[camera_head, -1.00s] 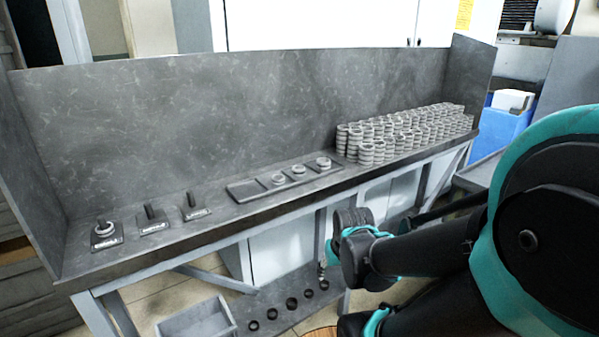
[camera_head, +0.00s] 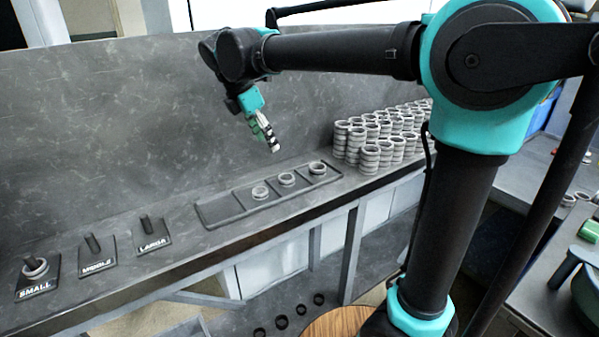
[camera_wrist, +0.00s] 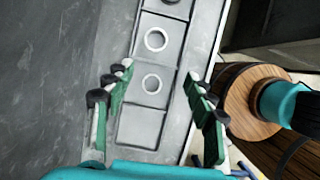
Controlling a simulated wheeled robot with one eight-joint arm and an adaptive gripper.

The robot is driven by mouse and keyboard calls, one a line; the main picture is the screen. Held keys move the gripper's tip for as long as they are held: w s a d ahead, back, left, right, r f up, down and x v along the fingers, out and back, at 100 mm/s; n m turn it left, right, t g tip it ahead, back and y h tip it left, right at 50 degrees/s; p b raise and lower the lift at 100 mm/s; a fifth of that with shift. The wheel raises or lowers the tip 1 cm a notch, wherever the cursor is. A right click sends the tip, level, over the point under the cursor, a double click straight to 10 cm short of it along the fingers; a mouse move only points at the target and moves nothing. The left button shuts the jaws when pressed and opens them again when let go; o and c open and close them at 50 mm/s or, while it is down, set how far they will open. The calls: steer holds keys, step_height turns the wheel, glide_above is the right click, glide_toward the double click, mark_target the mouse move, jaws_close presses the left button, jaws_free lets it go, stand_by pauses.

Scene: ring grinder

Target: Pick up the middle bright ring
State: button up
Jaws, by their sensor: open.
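A dark tray (camera_head: 208,219) with several compartments lies on the grey bench. Three bright rings sit in separate compartments: the left ring (camera_head: 260,196), the middle ring (camera_head: 287,184) and the right ring (camera_head: 317,173). The leftmost compartment is empty. My gripper (camera_head: 271,142) is open and empty above the tray, pointing down. In the wrist view, my gripper (camera_wrist: 159,74) has its fingers spread on both sides of the tray, with the left ring (camera_wrist: 151,92) between them. The middle ring (camera_wrist: 156,50) lies just beyond the fingertips. The right ring is mostly cut off at the top edge.
Many stacked rings (camera_head: 370,155) stand right of the tray. Left are three labelled peg stands: small (camera_head: 40,287) with a ring on it, middle (camera_head: 97,262) and large (camera_head: 152,243), both bare. A tall back panel (camera_head: 120,130) rises behind. Dark rings lie on the lower shelf.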

glide_toward(284, 174)
steer(key=shift+n, duration=0.4)
steer(key=f, duration=0.1)
steer(key=s+d+f, duration=0.1)
steer(key=f, duration=0.1)
steer(key=shift+s+d+f, duration=0.15)
steer(key=shift+s+d, duration=0.15)
steer(key=shift+d, duration=0.05)
steer(key=shift+w+x, duration=0.2)
steer(key=shift+x, duration=2.45)
steer(key=shift+c, duration=0.5)
steer(key=c, duration=0.9)
